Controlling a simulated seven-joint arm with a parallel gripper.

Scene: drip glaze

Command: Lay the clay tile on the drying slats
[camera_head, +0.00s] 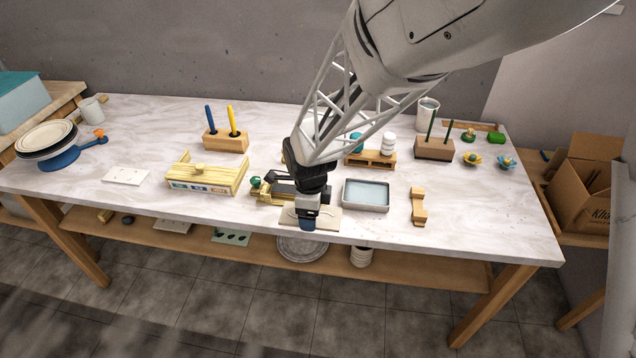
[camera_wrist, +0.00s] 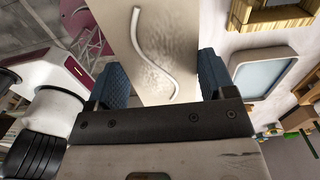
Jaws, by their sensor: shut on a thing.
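The clay tile (camera_head: 329,218) is a flat beige slab at the table's front edge. In the wrist view the tile (camera_wrist: 178,35) shows a raised, pale, S-shaped line on its face. My gripper (camera_head: 307,222) is shut on the tile, with a blue finger on each side of it in the wrist view (camera_wrist: 162,78). I cannot tell whether the tile touches the tabletop. A pale wooden slatted rack (camera_head: 207,173), which looks like the drying slats, stands left of my gripper.
A grey tray (camera_head: 366,195) with pale blue inside and a small wooden stand (camera_head: 418,207) are right of my gripper. A green-knobbed wooden item (camera_head: 262,190) sits close on its left. A white dotted plate (camera_head: 126,176) lies farther left. Tool blocks (camera_head: 226,140) stand behind.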

